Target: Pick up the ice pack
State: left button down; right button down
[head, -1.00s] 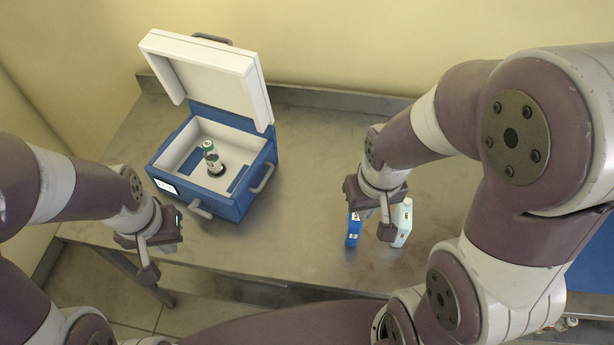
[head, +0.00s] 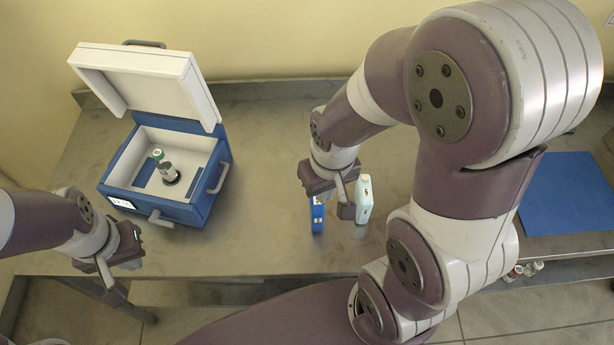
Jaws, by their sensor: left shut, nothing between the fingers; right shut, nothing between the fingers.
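A small upright blue pack (head: 317,215), which looks like the ice pack, stands on the metal table, partly hidden behind my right gripper. A pale whitish bottle-like container (head: 364,198) stands just to its right. My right gripper (head: 346,209) is shut and empty, and its fingertips appear between the two in the picture. I cannot tell its height above the table. My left gripper (head: 108,283) is shut and empty at the table's front left edge, away from both things.
An open blue box (head: 207,200) with a white lid (head: 150,75) stands at the left, holding a green-capped vial (head: 160,160). A blue mat (head: 565,195) lies at the right. Small bottles (head: 525,269) show below the table's front edge.

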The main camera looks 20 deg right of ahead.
aim_at(363, 197)
jog(key=z, duration=1.45)
